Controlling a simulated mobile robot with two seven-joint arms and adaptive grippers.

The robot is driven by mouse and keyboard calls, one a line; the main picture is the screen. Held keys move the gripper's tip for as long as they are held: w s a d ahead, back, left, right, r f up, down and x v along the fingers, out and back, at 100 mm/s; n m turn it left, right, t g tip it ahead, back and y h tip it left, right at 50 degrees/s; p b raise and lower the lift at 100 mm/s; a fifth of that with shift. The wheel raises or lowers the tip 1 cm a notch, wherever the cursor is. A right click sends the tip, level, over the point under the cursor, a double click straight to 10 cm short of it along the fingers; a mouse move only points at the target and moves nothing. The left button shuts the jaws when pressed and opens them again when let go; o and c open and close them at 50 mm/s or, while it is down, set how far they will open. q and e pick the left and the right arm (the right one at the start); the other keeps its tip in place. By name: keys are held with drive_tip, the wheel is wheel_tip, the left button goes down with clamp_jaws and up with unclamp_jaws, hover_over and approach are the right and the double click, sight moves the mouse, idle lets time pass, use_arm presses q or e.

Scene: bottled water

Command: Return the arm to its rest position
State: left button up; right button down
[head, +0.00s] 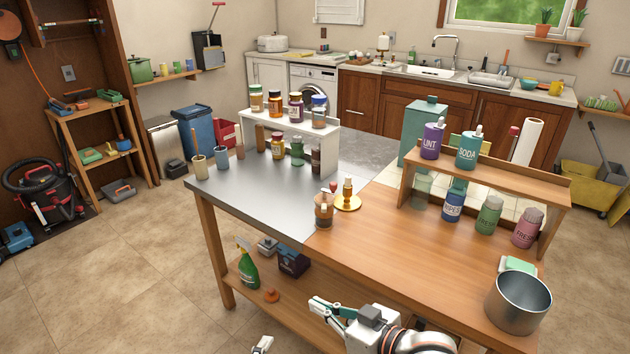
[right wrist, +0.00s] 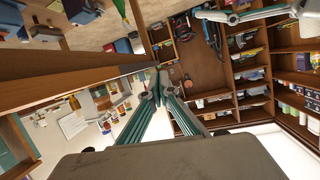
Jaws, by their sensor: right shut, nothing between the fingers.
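My right arm comes in at the bottom of the head view. Its right gripper (head: 318,305) is at the front edge of the wooden table (head: 390,240), pointing left. In the right wrist view the fingers of the right gripper (right wrist: 158,85) meet at their tips, with nothing between them. A small pale part at the bottom edge of the head view looks like the tip of my left gripper (head: 262,345). Too little of it shows to tell its state. A white arm link of mine also crosses the top right of the right wrist view.
A steel pot (head: 518,302) stands at the table's right front corner. An amber jar (head: 324,212) and a brass candle holder (head: 347,200) stand mid-table. A wooden riser (head: 480,172) holds bottles. A green spray bottle (head: 246,268) stands on the lower shelf.

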use_arm(q)
drive_tip(key=s+a+f+n+g, duration=0.1)
drive_tip(key=s+a+f+n, duration=0.3)
drive_tip(key=s+n, duration=0.2)
drive_tip(key=s+a+f+n+g, duration=0.1)
drive_tip(key=s+a+f+n, duration=0.3)
drive_tip(key=s+n, duration=0.3)
drive_tip(key=shift+a+n+y, duration=0.3)
drive_tip(key=shift+a+n, duration=0.2)
drive_tip(key=shift+n, duration=0.6)
use_arm(e)
drive_tip(key=s+d+f+m+h, duration=0.3)
drive_tip(key=s+d+f+h, duration=0.5)
drive_tip(key=s+d+f, duration=1.1)
drive_tip(key=shift+f+m+t, duration=0.4)
drive_tip(key=shift+f, duration=0.5)
drive_tip(key=shift+a, duration=0.1)
